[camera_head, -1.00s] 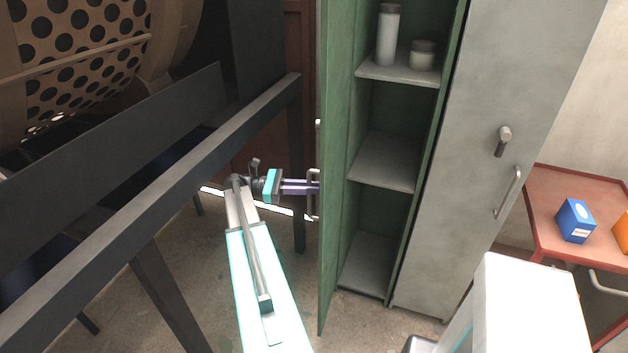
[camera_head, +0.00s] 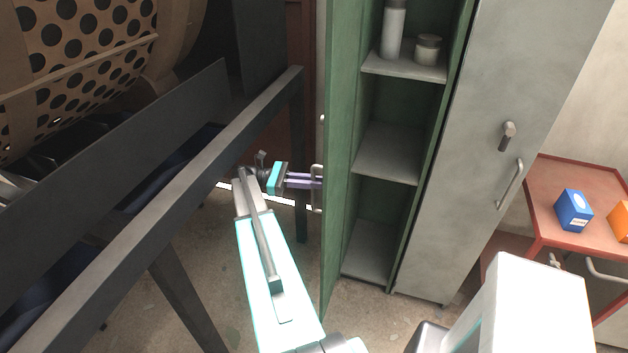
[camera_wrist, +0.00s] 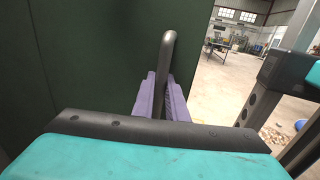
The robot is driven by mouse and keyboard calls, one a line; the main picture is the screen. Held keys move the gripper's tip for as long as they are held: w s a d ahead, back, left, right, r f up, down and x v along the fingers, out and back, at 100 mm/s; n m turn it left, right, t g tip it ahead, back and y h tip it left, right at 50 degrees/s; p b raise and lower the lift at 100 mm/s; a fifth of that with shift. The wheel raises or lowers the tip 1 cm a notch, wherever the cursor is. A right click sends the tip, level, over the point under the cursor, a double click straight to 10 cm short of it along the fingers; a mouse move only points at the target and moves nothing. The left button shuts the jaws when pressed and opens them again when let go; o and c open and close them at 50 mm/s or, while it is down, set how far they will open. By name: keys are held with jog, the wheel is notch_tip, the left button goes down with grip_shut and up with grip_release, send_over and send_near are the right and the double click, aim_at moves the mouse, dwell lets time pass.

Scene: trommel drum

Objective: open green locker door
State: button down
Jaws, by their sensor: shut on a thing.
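The green locker door (camera_head: 340,160) stands swung wide open, seen nearly edge-on in the head view. Its outer face (camera_wrist: 85,60) fills the left of the wrist view. My gripper (camera_head: 318,182) is at the door's outer side, with its purple fingers shut on the metal door handle (camera_wrist: 168,50). The handle stands upright between the fingers in the wrist view. The green locker's inside shows shelves (camera_head: 385,153), with a tall white bottle (camera_head: 393,32) and a small jar (camera_head: 427,49) on the top one.
A dark metal frame (camera_head: 200,165) under the perforated drum (camera_head: 75,60) runs close to the left of my arm. A closed grey locker door (camera_head: 490,130) stands right of the opening. A red cart (camera_head: 565,180) holds a blue box (camera_head: 573,210) and an orange box (camera_head: 620,222).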

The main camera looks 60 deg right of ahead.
jog(key=c, duration=2.1)
grip_release()
jog(key=shift+w, duration=0.1)
jog(key=shift+o, duration=0.3)
jog(key=shift+w, duration=0.1)
